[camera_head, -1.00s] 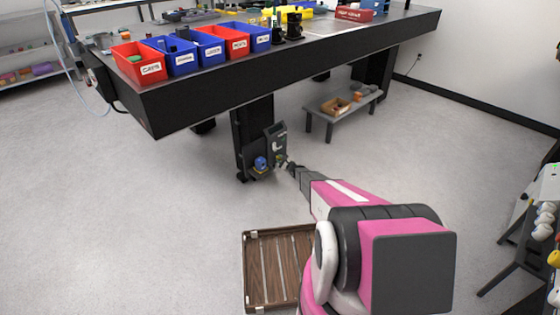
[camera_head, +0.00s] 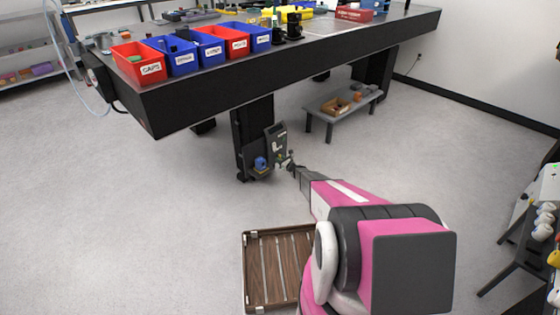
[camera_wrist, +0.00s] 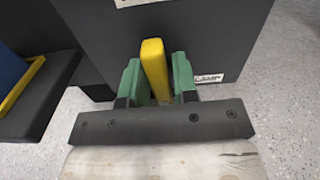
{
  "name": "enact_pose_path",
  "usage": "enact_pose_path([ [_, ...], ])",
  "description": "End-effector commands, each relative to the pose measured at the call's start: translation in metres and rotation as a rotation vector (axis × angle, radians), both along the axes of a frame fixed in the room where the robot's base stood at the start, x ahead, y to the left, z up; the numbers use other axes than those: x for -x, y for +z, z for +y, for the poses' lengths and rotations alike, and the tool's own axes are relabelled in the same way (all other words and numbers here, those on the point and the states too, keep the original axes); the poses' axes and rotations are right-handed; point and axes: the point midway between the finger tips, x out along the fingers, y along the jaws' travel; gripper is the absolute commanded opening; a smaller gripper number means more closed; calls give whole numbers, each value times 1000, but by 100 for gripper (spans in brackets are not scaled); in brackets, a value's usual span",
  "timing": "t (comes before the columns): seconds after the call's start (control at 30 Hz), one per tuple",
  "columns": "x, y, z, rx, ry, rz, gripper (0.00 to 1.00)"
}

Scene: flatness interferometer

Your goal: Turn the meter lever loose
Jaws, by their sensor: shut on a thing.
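The meter lever (camera_wrist: 154,68) is a yellow bar in the wrist view, standing out from a dark panel (camera_wrist: 190,30). My gripper (camera_wrist: 156,82) has its green fingers on either side of the lever and is shut on it. The lever's far end and pivot are hard to make out. In the head view the dark panel (camera_head: 275,135) stands at the table leg, low near the floor. My gripper (camera_head: 290,165) reaches its lower right side; the lever is too small to tell there.
A blue item with a yellow edge (camera_wrist: 18,85) sits left of the panel. The black table (camera_head: 300,62) overhangs above, bearing red and blue bins (camera_head: 205,46). A grey bench (camera_head: 342,112) stands behind to the right. A brown wooden tray (camera_head: 275,268) lies beside my arm. Floor at left is clear.

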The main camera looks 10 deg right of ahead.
Motion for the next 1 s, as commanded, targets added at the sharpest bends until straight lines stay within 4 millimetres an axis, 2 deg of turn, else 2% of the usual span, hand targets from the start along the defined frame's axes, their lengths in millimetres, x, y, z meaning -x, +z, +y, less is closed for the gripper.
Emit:
enact_pose_path([
  [0.47,1,-1,0,-10,0,8,4],
  [0.5,1,-1,0,-10,0,8,34],
  [0.53,1,-1,0,-10,0,8,43],
  [0.83,1,0,0,-10,0,8,43],
  [1.0,7,0,-5,-11,0,8,43],
])
